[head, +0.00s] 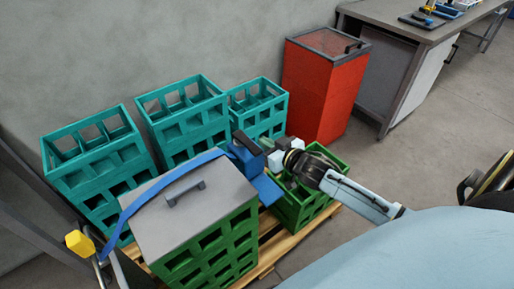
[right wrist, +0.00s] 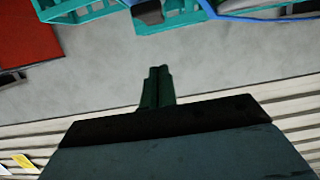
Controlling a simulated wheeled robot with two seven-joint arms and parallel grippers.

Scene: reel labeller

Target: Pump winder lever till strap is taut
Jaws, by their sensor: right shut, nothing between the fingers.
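The blue strap (head: 165,182) runs over the grey lid (head: 160,220) of a stack of green crates (head: 208,253). It curves down the left side of the stack. The blue winder (head: 266,189) sits at the lid's right edge, with its dark-topped lever (head: 247,143) raised beside it. My right gripper (head: 267,143) is shut and empty, just right of the lever. Whether it touches the lever I cannot tell. In the right wrist view its dark green fingers (right wrist: 158,72) are together. The strap's tightness is hard to judge. My left gripper is not in view.
Teal crates (head: 92,162) stand behind the stack, by the wall. A small open green crate (head: 305,212) is right of the winder on the wooden pallet (head: 266,262). A red bin (head: 322,92) and a workbench (head: 405,30) stand farther back. A yellow knob (head: 80,243) is at left.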

